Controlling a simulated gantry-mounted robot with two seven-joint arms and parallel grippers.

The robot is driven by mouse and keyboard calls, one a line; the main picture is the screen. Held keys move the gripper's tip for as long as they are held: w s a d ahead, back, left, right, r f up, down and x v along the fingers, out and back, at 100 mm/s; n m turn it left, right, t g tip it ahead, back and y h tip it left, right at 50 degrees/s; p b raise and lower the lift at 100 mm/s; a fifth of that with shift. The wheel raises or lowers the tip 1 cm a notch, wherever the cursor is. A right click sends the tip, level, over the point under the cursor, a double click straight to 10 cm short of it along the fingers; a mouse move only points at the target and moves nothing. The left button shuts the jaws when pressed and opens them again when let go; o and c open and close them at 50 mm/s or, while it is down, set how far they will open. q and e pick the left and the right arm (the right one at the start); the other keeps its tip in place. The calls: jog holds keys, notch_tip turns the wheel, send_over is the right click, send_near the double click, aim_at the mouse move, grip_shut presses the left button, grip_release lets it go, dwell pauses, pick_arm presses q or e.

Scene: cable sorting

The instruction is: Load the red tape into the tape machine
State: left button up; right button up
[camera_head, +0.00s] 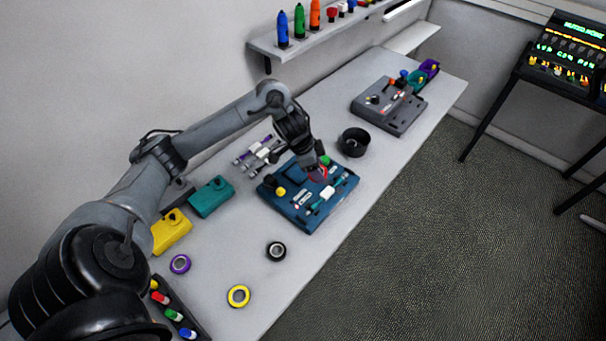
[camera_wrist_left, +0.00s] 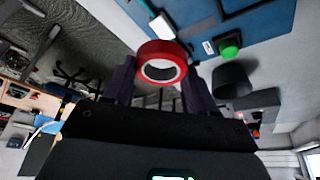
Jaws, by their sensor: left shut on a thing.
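My left gripper (camera_head: 312,166) is over the far right part of the blue machine (camera_head: 305,222), which lies flat on the table. In the left wrist view the red tape (camera_wrist_left: 162,47), a ring with a pale inner core, sits between the two dark fingers of my left gripper (camera_wrist_left: 160,78), which are shut on it. The blue machine (camera_wrist_left: 265,22) shows behind the tape there, with its green button (camera_wrist_left: 228,46). In the head view the tape (camera_head: 318,174) is partly hidden by the gripper. I cannot tell whether the tape touches the machine. My right gripper is not in view.
A black round bin (camera_head: 354,143) stands just beyond the machine. A grey machine (camera_head: 388,108) is farther back. Purple (camera_head: 180,264), black (camera_head: 276,251) and yellow (camera_head: 238,296) tapes lie on the near table. Teal (camera_head: 211,197) and yellow (camera_head: 171,233) boxes line the left side.

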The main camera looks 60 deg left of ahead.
pick_arm(q)
jog(key=b, duration=0.2)
send_over(297, 173)
notch_tip(297, 173, down, 8)
jog(key=shift+d+r, duration=0.1)
jog(key=shift+r, duration=0.15)
jog(key=shift+f, duration=2.05)
jog(key=shift+b, duration=0.3)
jog(key=o, duration=0.8)
jog(key=shift+f, duration=0.1)
jog(key=shift+c, duration=0.2)
